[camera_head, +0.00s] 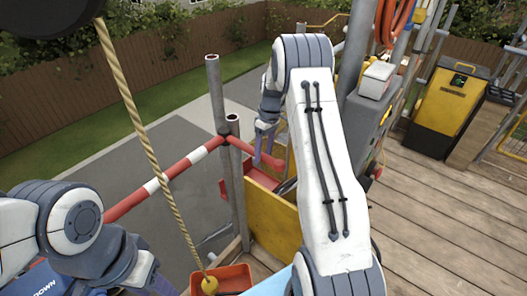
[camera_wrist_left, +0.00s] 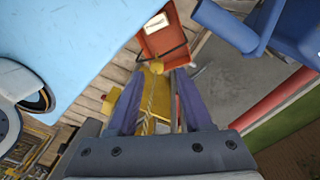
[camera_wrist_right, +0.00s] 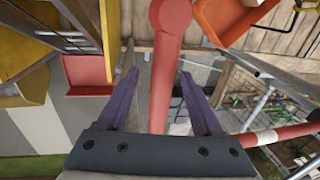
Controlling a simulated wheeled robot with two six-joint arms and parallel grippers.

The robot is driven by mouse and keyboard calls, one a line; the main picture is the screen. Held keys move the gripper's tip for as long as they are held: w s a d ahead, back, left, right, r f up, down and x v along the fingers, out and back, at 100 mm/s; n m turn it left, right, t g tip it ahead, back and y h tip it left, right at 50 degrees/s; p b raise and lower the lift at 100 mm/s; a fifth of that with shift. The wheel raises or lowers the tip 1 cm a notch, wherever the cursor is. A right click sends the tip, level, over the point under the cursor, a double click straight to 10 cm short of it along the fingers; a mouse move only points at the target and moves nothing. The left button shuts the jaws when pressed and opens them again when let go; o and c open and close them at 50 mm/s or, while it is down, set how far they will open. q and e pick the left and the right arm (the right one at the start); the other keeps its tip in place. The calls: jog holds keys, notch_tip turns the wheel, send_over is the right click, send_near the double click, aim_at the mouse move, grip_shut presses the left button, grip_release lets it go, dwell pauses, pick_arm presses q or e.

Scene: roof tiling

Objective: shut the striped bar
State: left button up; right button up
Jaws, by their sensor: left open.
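The red-and-white striped bar (camera_head: 160,183) runs from the lower left up to the grey posts. A red bar section (camera_head: 262,157) with a rounded end continues right of the posts. In the right wrist view that red section (camera_wrist_right: 167,75) lies between the fingers of my right gripper (camera_wrist_right: 160,95), with gaps on both sides. My right gripper (camera_head: 265,130) is open there, partly hidden behind my right arm. My left gripper (camera_wrist_left: 160,105) is open, low at the left, with a rope (camera_wrist_left: 150,98) showing between its fingers.
The rope (camera_head: 140,120) hangs down to a yellow ball (camera_head: 209,285) at an orange-red tray (camera_head: 234,279). Grey upright posts (camera_head: 215,95) and a yellow board (camera_head: 272,222) stand near my right arm. A yellow bin (camera_head: 450,100) stands at the right; the plank deck (camera_head: 430,215) before it is clear.

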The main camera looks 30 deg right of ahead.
jog(key=shift+d+r, duration=0.1)
jog(key=shift+r, duration=0.3)
notch_tip(320, 180, up, 10)
jog(key=d+b, duration=0.1)
jog(key=b, duration=0.1)
jog(key=shift+w+d+f, duration=0.25)
jog(key=shift+w+d, duration=0.1)
